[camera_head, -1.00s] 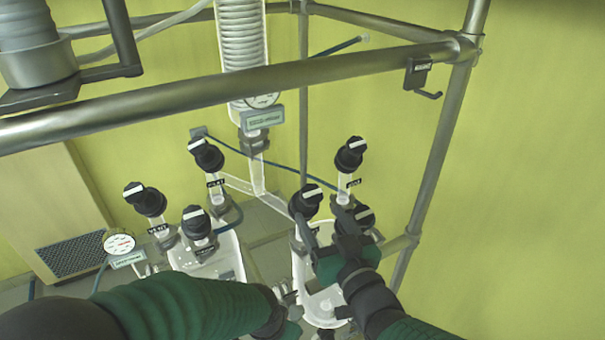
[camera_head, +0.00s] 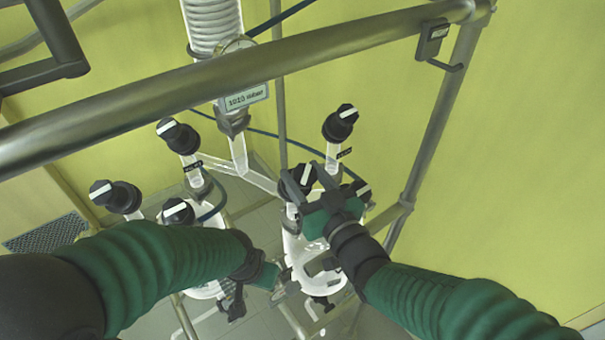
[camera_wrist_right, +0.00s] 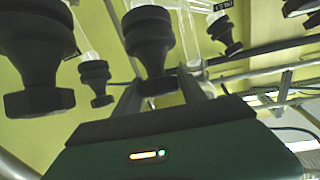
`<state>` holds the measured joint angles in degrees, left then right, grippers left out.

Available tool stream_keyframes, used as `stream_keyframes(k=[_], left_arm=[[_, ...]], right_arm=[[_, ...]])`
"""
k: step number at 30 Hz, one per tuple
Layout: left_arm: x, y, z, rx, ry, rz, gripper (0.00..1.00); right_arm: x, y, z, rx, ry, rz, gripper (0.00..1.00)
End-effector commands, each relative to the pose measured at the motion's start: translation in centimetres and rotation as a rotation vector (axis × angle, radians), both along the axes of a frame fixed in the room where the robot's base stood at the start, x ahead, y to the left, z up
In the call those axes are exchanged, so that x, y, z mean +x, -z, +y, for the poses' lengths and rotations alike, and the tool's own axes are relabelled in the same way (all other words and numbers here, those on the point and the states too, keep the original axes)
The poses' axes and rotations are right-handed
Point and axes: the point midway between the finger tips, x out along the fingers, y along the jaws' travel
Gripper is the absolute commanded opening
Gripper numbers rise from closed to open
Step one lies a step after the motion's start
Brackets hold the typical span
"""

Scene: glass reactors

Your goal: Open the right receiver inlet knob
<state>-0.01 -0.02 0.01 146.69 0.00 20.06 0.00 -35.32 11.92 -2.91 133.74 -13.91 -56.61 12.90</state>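Three black knobs with white stripes stand on the glass vessel (camera_head: 296,238) at the right: a back knob (camera_head: 340,122), a front-left knob (camera_head: 303,177) and a right knob (camera_head: 359,189), partly hidden. My right gripper (camera_head: 304,182) is open, its fingers on either side of the front-left knob. The wrist view shows this knob (camera_wrist_right: 150,40) close to and between the fingertips (camera_wrist_right: 160,90); I cannot tell if they touch it.
A thick metal bar (camera_head: 230,75) crosses above the vessels, with a frame post (camera_head: 432,135) at right. A left vessel (camera_head: 205,288) with several knobs stands partly behind my left arm. A glass tube (camera_head: 240,155) descends between the vessels. Free room lies right of the post.

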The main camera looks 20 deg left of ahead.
Motion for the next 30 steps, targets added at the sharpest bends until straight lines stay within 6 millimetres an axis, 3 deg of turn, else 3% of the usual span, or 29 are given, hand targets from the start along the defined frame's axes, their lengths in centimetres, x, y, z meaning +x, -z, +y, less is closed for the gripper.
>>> stream_keyframes(k=[1, 9, 20, 30], left_arm=[[0.0, 0.0, 0.0, 0.000, 0.000, 0.000, 0.36], [0.0, 0.0, 0.0, 0.000, 0.000, 0.000, 0.36], [0.0, 0.6, 0.0, 0.000, 0.000, 0.000, 0.36], [0.0, 1.3, 0.0, 0.000, 0.000, 0.000, 0.36]], right_arm=[[-0.1, 0.1, 0.1, -0.001, -0.004, 0.000, 0.37], [-0.1, 0.1, 0.1, -0.002, -0.003, 0.002, 0.05], [0.0, 0.4, 0.0, -0.025, -0.058, -0.023, 0.05], [0.1, 0.4, -0.1, -0.103, -0.270, -0.120, 0.05]])
